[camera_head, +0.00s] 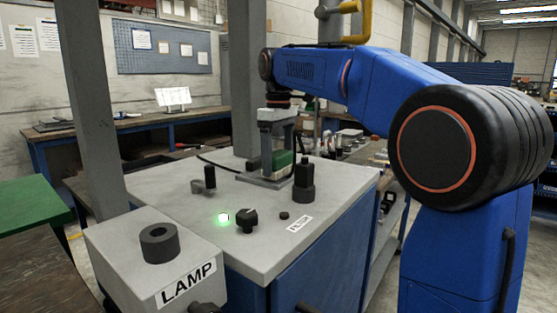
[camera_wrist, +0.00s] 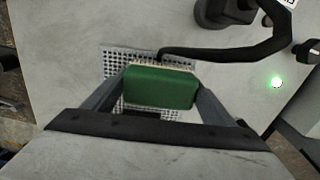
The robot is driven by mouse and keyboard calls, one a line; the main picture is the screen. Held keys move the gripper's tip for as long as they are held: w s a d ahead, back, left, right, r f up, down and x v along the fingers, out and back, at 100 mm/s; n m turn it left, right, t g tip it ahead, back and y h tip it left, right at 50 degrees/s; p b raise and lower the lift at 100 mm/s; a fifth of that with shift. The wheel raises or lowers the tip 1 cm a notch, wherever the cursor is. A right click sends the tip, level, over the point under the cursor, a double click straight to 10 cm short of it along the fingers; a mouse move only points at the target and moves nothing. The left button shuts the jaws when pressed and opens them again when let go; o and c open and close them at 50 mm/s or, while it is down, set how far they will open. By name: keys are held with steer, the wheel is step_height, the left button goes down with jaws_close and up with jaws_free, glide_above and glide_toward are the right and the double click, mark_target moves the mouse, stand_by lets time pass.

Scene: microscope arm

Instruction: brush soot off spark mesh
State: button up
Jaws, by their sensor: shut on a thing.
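My gripper (camera_wrist: 160,92) is shut on a green brush (camera_wrist: 160,88), held across its two fingers in the wrist view. A row of pale bristles shows along the brush's far edge. Below it is the spark mesh (camera_wrist: 116,62), a pale perforated metal grid in the grey bench top; the brush hides its middle. I cannot tell whether the bristles touch the mesh. In the head view my gripper (camera_head: 277,160) points down at the back of the bench, with the green brush (camera_head: 282,160) between its fingers. The mesh is hard to make out there.
A black curved arm or cable (camera_wrist: 220,52) passes close beside the brush. On the grey cabinet top (camera_head: 262,262) stand a black upright post (camera_head: 303,182), a black knob (camera_head: 246,219) and a lit green lamp (camera_head: 223,218). A box labelled LAMP (camera_head: 155,262) is at front left. Grey uprights (camera_head: 92,110) rise behind.

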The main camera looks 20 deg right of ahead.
steer(key=shift+f, duration=0.4)
stand_by(0.7)
steer(key=shift+d, duration=0.1)
steer(key=shift+w+d+r, duration=0.1)
steer(key=shift+w+d, duration=0.75)
steer(key=shift+w+d, duration=0.1)
steer(key=shift+w+d, duration=0.7)
steer(key=shift+d, duration=0.15)
steer(key=shift+a, duration=0.1)
steer(key=shift+s+a+f, duration=0.2)
steer(key=shift+s+a, duration=0.65)
